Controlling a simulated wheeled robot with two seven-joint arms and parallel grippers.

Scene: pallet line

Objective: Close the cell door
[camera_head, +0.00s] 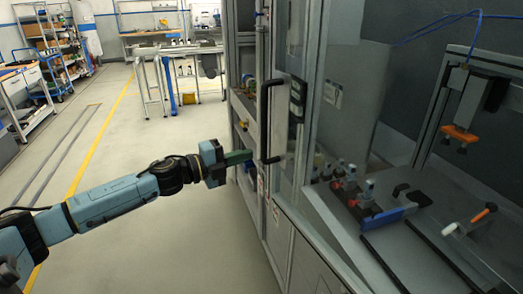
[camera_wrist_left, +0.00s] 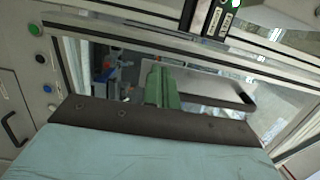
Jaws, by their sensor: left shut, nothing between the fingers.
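The cell door (camera_head: 310,130) is a glass panel in a metal frame at the centre right of the head view. Its black vertical handle (camera_head: 264,120) is on the door's left part. My left gripper (camera_head: 246,156), with green fingers, is shut and empty. Its tips are close to the lower part of the handle; I cannot tell whether they touch. In the left wrist view the green fingers (camera_wrist_left: 161,85) point toward a glazed, metal-framed part of the cell, and a dark bar end shows just right of them. My right gripper is not in view.
Inside the cell are a grey work surface (camera_head: 440,215), a blue fixture (camera_head: 390,216) and an orange-tipped tool (camera_head: 459,134). Shelves with items stand behind the door's left edge. The floor (camera_head: 190,235) around my left arm is clear. Benches stand farther back.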

